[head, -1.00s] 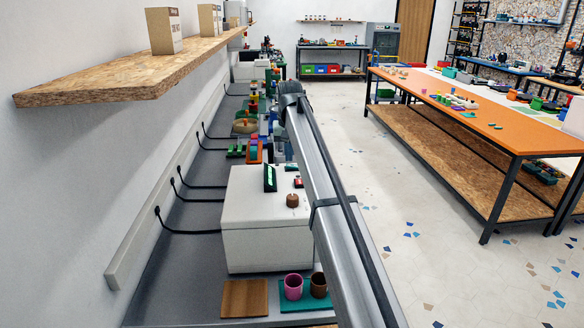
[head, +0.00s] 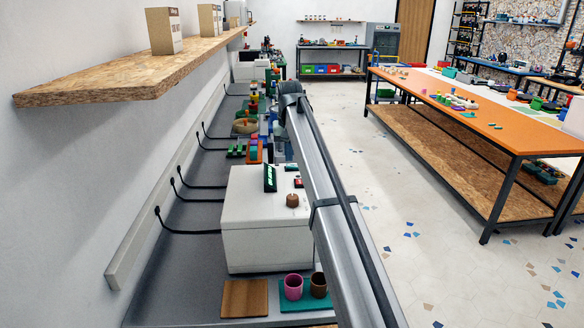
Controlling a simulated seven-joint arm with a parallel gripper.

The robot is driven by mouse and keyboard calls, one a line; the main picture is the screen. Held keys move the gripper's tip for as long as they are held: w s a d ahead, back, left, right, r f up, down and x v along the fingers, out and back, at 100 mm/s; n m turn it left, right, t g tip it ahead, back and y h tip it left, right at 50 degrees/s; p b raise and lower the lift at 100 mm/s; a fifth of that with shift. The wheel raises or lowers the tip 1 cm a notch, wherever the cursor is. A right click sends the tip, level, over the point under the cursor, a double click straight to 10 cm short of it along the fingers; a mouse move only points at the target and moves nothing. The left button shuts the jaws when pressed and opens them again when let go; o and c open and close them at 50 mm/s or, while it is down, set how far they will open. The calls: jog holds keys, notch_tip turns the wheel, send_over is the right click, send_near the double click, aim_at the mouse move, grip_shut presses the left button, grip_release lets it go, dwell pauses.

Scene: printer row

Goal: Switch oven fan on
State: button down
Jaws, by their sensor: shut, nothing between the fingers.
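A white box-shaped machine (head: 262,235), perhaps the oven, stands on the grey bench at the left. A dark upright panel with a green display (head: 270,178) is on its top. A round brown knob (head: 292,200) sits near its front right, with a small red part (head: 298,183) behind it. I cannot tell which part is the fan switch or how it is set. My arm passes along the right side of the machine and hides part of it. My gripper does not show; my own arm seems to hide it.
A brown board (head: 244,299) and a teal mat with a pink cup (head: 293,287) and a brown cup (head: 318,285) lie in front of the machine. Several small items crowd the bench behind it. A wooden shelf (head: 120,82) overhangs at the left. Open floor lies to the right.

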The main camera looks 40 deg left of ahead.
aim_at(289, 165)
jog(key=shift+f, duration=0.95)
dwell(0.9)
jog(key=shift+r, duration=0.15)
jog(key=shift+r, duration=3.4)
